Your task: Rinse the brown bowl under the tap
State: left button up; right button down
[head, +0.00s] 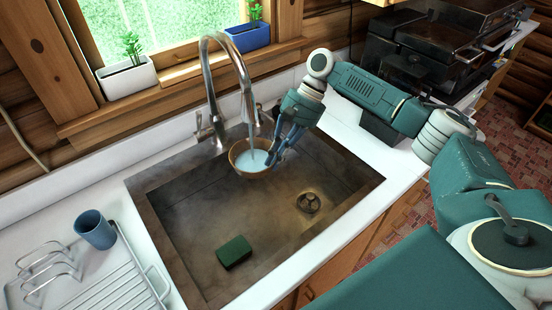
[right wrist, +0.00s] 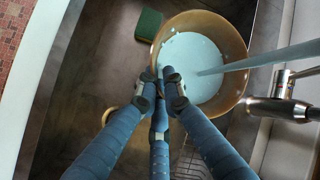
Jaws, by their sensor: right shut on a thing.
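The brown bowl (head: 243,163) is held under the tap (head: 243,75), above the sink basin. A stream of water runs from the spout into it, and pale blue water fills much of it. In the right wrist view the bowl (right wrist: 240,50) shows with the stream entering from the right. My right gripper (head: 276,152) is shut on the bowl's rim, on the side away from the faucet base; its fingers also show in the right wrist view (right wrist: 165,85). The bowl looks roughly level. My left gripper is not in view.
The sink (head: 190,240) has a green sponge (head: 234,252) on its floor and a drain (head: 309,203) to the right. A wire dish rack (head: 125,280) and a blue cup (head: 95,230) stand on the left counter. Potted plants line the window sill.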

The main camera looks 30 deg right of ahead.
jog(key=shift+r, duration=0.1)
jog(key=s+a+p, duration=0.1)
jog(key=s+p, duration=0.6)
jog(key=s, duration=0.1)
jog(key=shift+a, duration=0.15)
dwell(0.5)
dwell(1.2)
jog(key=s+r+p, duration=0.2)
jog(key=s+r, duration=0.2)
jog(key=s, duration=0.1)
jog(key=shift+a+p, duration=0.4)
